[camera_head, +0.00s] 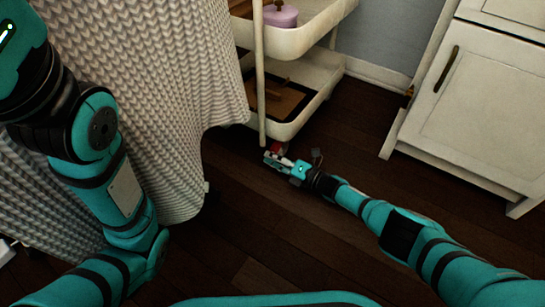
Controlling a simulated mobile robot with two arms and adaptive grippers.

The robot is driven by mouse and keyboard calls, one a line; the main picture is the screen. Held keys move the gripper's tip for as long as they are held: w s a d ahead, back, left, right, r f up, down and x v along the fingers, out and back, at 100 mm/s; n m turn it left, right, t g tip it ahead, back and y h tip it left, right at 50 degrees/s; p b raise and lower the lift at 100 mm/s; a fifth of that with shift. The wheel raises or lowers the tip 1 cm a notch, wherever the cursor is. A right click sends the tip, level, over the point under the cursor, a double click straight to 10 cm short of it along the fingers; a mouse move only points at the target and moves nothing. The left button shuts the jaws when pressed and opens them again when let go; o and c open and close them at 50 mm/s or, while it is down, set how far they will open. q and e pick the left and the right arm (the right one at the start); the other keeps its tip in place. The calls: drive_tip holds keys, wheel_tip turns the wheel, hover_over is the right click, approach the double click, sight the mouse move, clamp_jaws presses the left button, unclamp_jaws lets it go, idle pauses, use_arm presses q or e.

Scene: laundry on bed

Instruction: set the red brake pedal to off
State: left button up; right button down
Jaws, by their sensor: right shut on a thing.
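The red brake pedal (276,148) shows as a small red patch low at the foot of the white trolley (259,80), by its near post. My right gripper (272,158) is down near the floor at that spot. Its jaws are shut on the red pedal, and they hide most of it, so I cannot tell which way the pedal is set. My left arm bends down along the left side of the view. Its gripper is not in view.
The trolley's shelves hold a lidded purple pot (281,16) and a brown board (285,100). A knitted cream blanket (160,100) hangs at the left. A white cabinet (480,110) stands at the right.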

sight(273, 151)
drive_tip(key=r+m, duration=0.1)
drive_tip(key=m, duration=0.1)
drive_tip(key=r+m+p, duration=0.1)
drive_tip(key=shift+s+a+m, duration=0.1)
drive_tip(key=shift+s+m, duration=0.1)
drive_tip(key=shift+m, duration=0.2)
drive_tip(key=shift+w+r+m+p, duration=0.1)
drive_tip(key=shift+r+m+p, duration=0.5)
drive_tip(key=shift+m, duration=1)
drive_tip(key=shift+r, duration=0.2)
drive_tip(key=c, duration=1.5)
unclamp_jaws()
